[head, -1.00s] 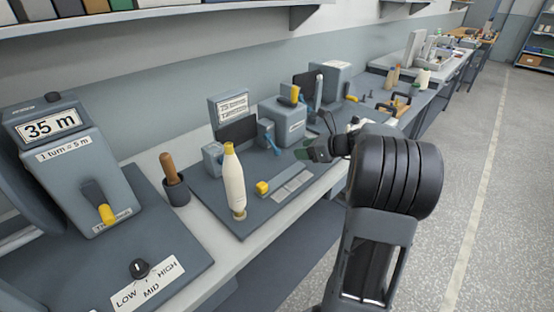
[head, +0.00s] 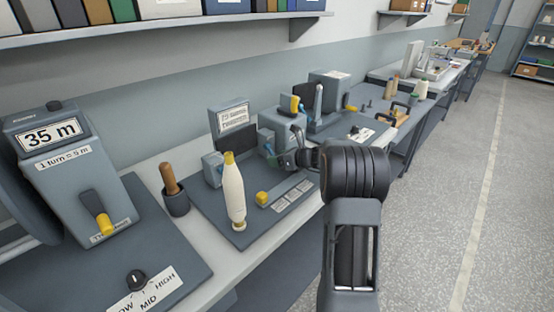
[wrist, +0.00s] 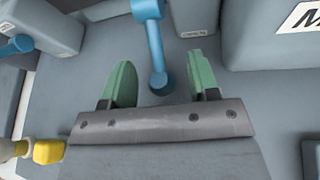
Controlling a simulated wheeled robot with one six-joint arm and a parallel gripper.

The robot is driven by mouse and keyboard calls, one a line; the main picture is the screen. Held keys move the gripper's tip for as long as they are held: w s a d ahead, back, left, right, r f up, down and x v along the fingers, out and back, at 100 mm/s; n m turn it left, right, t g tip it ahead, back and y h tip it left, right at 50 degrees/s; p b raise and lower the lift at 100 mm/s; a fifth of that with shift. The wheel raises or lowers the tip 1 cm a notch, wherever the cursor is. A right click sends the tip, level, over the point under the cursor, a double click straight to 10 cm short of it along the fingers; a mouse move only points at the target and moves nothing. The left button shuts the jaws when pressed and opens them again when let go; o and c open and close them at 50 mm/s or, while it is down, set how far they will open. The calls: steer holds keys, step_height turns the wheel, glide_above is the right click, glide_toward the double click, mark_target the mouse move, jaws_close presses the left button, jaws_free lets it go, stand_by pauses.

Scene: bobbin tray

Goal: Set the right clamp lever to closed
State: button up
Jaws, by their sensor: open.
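The right clamp lever is a blue arm with a rounded end (wrist: 155,45), seen in the wrist view coming down from the top edge. In the head view a blue lever (head: 266,141) shows beside the grey housing, partly covered by my gripper (head: 285,160). My gripper also shows in the wrist view (wrist: 160,85), open and empty. A small label (wrist: 191,30) lies right of the lever; I cannot read it for sure.
A grey block with another blue lever (wrist: 15,46) stands at left. A large grey housing (wrist: 270,35) stands close on the right. A cream bobbin with a yellow top (head: 235,195) and a yellow knob (head: 262,198) are nearer on the board. The aisle floor at right is clear.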

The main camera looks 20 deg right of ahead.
steer(key=shift+w+a+f, duration=0.1)
steer(key=shift+w+a, duration=0.05)
steer(key=shift+w, duration=0.05)
jaws_close()
stand_by(0.6)
